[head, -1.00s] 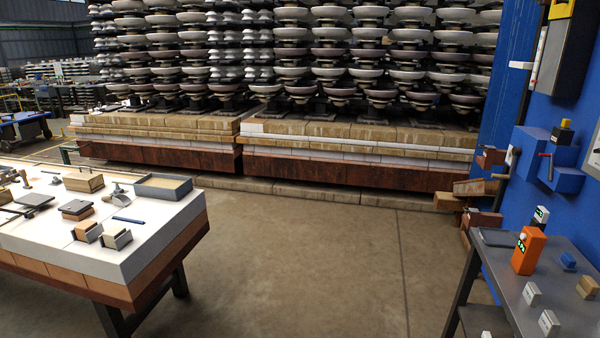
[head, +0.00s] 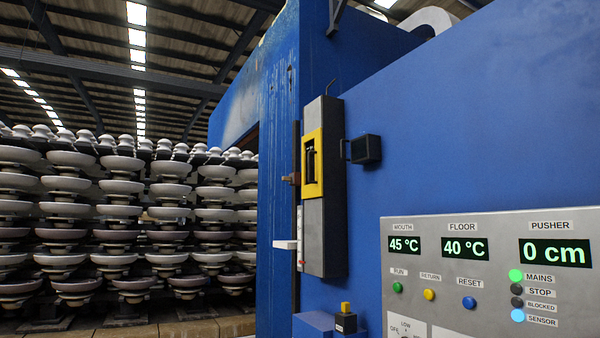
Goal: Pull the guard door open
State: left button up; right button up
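No part can be surely told as the guard door. A tall dark grey housing (head: 324,225) stands upright on the blue wall (head: 440,130), with a yellow frame (head: 312,188) around a dark slot on its upper half. A black box-like piece (head: 365,149) sticks out from the wall just right of it. A small white ledge (head: 286,244) sticks out at its lower left. Whether any of these is a door or its handle, I cannot tell. Neither of my grippers is in view.
A control panel (head: 480,290) at the lower right reads 45 °C, 40 °C and 0 cm, with the mains and sensor lamps lit. A black switch with a yellow top (head: 346,320) is below the housing. Stacked insulators (head: 118,215) fill the left.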

aim_at(314, 189)
jog(key=i+z, duration=0.1)
jog(key=z, duration=0.3)
jog(key=i+j+z, duration=0.6)
jog(key=j+z, duration=0.15)
jog(key=j, duration=0.15)
